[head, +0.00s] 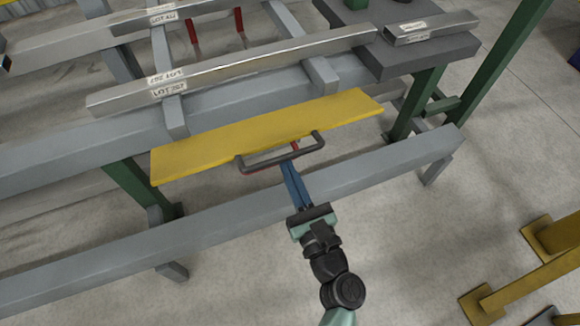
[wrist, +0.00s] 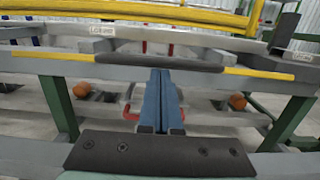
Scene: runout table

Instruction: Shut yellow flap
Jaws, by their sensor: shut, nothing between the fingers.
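The yellow flap (head: 225,143) is a long flat panel along the near side of the runout table. It sticks out towards me, and the wrist view shows it nearly edge-on as a thin yellow strip (wrist: 259,73). A dark grey bar handle (head: 318,147) is on its near edge, and it also shows in the wrist view (wrist: 190,64). My gripper (head: 288,166) has its blue fingers together and empty. The fingertips are at the middle of the handle, apparently just below it in the wrist view (wrist: 160,73). I cannot tell whether they touch it.
A grey rail (head: 380,165) runs low in front of the table, under my arm. Labelled metal bars (head: 230,68) lie on the table above the flap. Green legs (head: 410,105) stand below. Yellow floor barriers (head: 530,280) are at the lower right. Orange balls (wrist: 84,90) show behind.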

